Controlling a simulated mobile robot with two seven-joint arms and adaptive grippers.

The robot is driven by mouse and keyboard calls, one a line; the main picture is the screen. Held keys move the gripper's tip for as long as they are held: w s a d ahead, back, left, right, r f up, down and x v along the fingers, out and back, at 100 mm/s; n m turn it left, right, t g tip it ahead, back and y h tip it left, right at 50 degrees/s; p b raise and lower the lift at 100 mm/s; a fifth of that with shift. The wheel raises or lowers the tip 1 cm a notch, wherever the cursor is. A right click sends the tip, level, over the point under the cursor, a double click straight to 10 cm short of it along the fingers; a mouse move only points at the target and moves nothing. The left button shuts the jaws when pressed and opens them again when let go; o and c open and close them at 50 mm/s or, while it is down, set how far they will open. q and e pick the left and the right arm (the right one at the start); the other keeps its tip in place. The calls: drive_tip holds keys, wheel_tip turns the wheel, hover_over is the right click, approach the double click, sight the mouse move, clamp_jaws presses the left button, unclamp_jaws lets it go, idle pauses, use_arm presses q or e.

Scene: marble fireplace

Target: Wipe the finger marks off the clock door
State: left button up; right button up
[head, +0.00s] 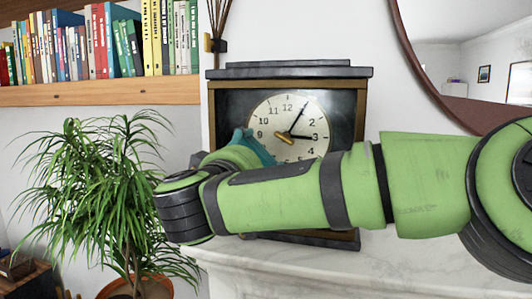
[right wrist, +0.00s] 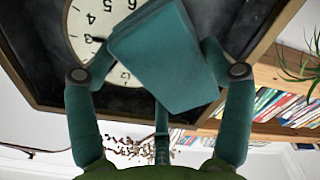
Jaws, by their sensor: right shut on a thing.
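The clock (head: 288,165) stands on the mantel, with a dark case, a brass-coloured door frame and a round cream dial (head: 300,118). My right arm hides much of its lower part. My right gripper (head: 252,146) is at the lower left of the dial. In the right wrist view, which is upside down, its teal fingers are shut on a flat teal pad (right wrist: 168,58). The pad overlaps the dial's edge and the dark door panel (right wrist: 138,15); I cannot tell whether it touches. I cannot make out finger marks clearly. My left gripper is out of view.
A white marble mantel (head: 380,265) runs beneath the clock. A round mirror frame (head: 425,85) is at the right. A leafy plant (head: 95,195) and a wooden bookshelf (head: 100,92) are at the left.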

drive_tip(key=shift+w+a, duration=0.1)
drive_tip(key=shift+a, duration=0.45)
drive_tip(key=shift+w+a+r+p, duration=0.15)
drive_tip(key=shift+a+p, duration=0.35)
drive_tip(key=shift+p, duration=0.3)
drive_tip(key=shift+a+p, duration=0.3)
drive_tip(key=shift+a, duration=0.1)
drive_tip(key=shift+w+a+p, duration=0.2)
drive_tip(key=shift+a+p, duration=0.15)
drive_tip(key=shift+a, duration=0.4)
drive_tip(key=shift+s, duration=0.1)
drive_tip(key=shift+s+a+b, duration=0.15)
drive_tip(key=shift+s+b, duration=0.1)
drive_tip(key=shift+s, duration=0.7)
drive_tip(key=shift+s+a+b, duration=0.2)
drive_tip(key=shift+s+b, duration=0.1)
drive_tip(key=shift+s, duration=0.6)
drive_tip(key=shift+s+a+b, duration=0.15)
drive_tip(key=shift+s+b, duration=0.1)
drive_tip(key=shift+s, duration=0.7)
